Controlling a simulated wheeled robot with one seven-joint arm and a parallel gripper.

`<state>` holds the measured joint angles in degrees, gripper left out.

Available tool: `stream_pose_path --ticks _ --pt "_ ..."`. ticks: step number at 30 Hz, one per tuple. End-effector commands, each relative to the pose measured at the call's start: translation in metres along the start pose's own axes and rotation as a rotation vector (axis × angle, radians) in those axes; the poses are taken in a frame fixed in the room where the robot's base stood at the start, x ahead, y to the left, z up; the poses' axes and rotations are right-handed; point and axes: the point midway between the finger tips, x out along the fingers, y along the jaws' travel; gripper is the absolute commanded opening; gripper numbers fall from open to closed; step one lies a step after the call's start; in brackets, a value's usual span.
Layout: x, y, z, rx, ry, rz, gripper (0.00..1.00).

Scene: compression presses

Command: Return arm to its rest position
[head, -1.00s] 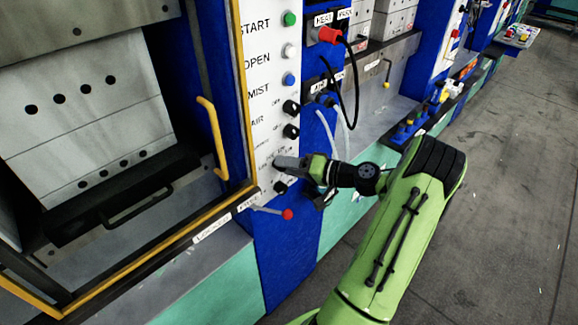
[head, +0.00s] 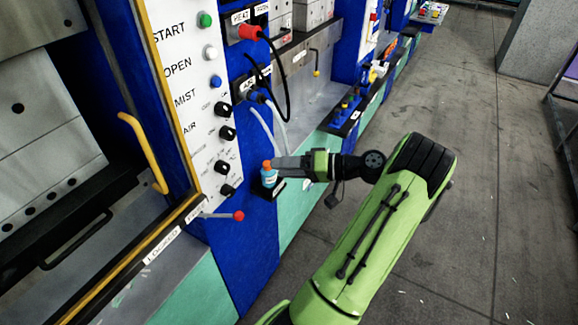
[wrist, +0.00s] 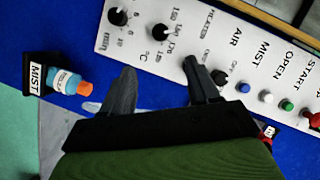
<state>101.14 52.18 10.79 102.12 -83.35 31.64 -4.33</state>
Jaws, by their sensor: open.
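My green arm reaches from the bottom of the head view toward the press panel. My gripper (head: 277,167) is at its end, close to a small blue bottle with an orange cap (head: 269,175). In the wrist view my gripper (wrist: 160,85) has its two dark fingers spread apart with nothing between them. The bottle (wrist: 70,82) stands in a black holder labelled MIST (wrist: 38,75), left of the fingers there. The white control panel (wrist: 215,50) with knobs and buttons lies beyond the fingertips.
In the head view, a red-knobbed lever (head: 238,216) sticks out below the panel. A yellow handle (head: 143,150) is on the press door at left. Open grey floor (head: 480,190) lies to the right.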

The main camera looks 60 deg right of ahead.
Motion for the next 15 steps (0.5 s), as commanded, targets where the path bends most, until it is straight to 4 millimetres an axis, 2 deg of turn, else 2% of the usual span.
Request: stream_pose_path --ticks 3,15 --pt "-0.0092 -0.0003 -0.0002 0.0 0.0 0.001 0.6" --pt "-0.0093 -0.0002 0.0 0.0 0.0 0.0 0.6"
